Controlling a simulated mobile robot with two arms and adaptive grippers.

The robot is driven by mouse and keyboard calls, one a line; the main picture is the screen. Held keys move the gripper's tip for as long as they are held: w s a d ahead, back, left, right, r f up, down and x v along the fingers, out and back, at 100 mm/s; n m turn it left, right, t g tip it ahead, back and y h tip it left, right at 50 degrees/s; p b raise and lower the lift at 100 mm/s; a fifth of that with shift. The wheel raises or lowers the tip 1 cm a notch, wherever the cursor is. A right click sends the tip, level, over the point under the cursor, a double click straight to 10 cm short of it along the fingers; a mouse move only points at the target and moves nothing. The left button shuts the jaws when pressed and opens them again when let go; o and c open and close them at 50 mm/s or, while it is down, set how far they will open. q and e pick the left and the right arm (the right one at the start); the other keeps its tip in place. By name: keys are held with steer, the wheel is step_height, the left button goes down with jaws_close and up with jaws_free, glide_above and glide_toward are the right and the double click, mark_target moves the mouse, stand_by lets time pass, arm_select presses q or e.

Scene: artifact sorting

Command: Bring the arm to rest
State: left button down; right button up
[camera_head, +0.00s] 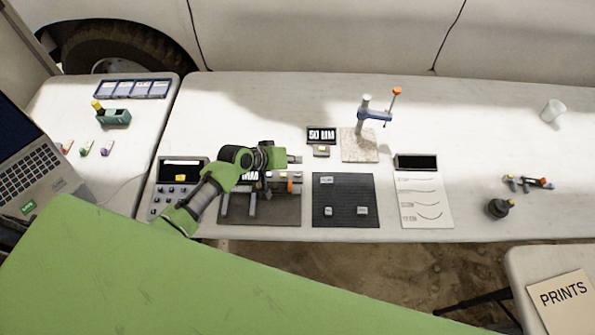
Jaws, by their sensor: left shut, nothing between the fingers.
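My left arm, green and black, comes in from the lower left and reaches over the long white table (470,120). My left gripper (296,159) is shut and empty, pointing right. It is above the back edge of a dark mat (275,212) that bears grey and orange pieces. Part of this mat and its label is hidden behind the arm. My right gripper is not in view.
Near the gripper are a "50 MM" sign (321,135) and a stand with a blue arm (373,115). A black mat (346,190) with small pieces, a white sheet (424,205), a dark round object (498,208) and a cup (553,111) lie rightward. A laptop (40,165) is left.

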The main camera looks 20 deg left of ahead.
arm_select(q)
steer(key=shift+f, duration=0.1)
stand_by(0.6)
steer(key=s+d+r+m+g+y, duration=0.1)
steer(key=s+d+m, duration=0.1)
steer(key=s, duration=0.6)
steer(key=s+d+r+m+g, duration=0.1)
steer(key=s+d+m+g, duration=0.1)
steer(key=s, duration=0.6)
steer(key=s+a+r+g+y, duration=0.1)
steer(key=s+a+r+y, duration=0.2)
steer(key=s, duration=0.5)
steer(key=s+a+r+y, duration=0.1)
steer(key=s+a+r, duration=0.3)
steer(key=s, duration=0.3)
step_height(320, 180, down, 29)
steer(key=s+g+b, duration=0.1)
steer(key=b, duration=0.4)
steer(key=s+a+f+g+b, duration=0.1)
steer(key=s+f+b, duration=0.1)
steer(key=s+f, duration=0.7)
steer(key=s+a+f+m+b, duration=0.1)
steer(key=s+a+f+b, duration=0.1)
steer(key=s+f, duration=0.7)
step_height(320, 180, down, 5)
steer(key=shift+r+g, duration=0.15)
steer(key=shift+g, duration=0.25)
